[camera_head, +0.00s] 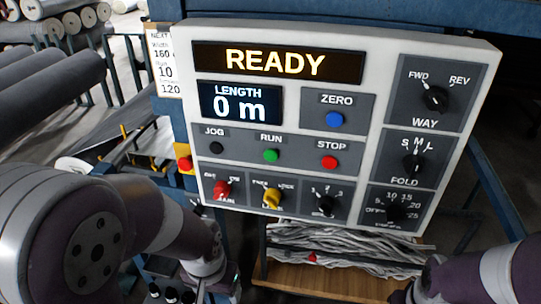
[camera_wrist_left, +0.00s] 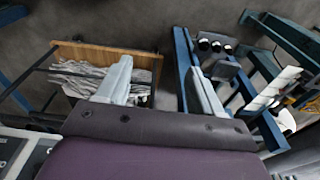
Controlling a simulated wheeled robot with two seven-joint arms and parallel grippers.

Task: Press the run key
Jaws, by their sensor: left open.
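The run key (camera_head: 271,155) is a round green button under the label RUN on the white control panel (camera_head: 370,42). It sits between the black JOG button (camera_head: 216,148) and the red STOP button (camera_head: 330,162). The amber display (camera_head: 276,63) reads READY. My left arm reaches in at the lower left, with its wrist below the panel's lower left corner, apart from the run key. In the left wrist view, my left gripper (camera_wrist_left: 158,72) is open with nothing between its fingers. My right arm shows at the lower right; its gripper does not show.
A blue ZERO button (camera_head: 335,119), the LENGTH display (camera_head: 240,104) at 0 m and several knobs share the panel. A red button on a yellow box (camera_head: 184,160) is at its left edge. A wooden bin (camera_head: 325,283) of grey strips stands below. Grey rolls (camera_head: 45,92) lie left.

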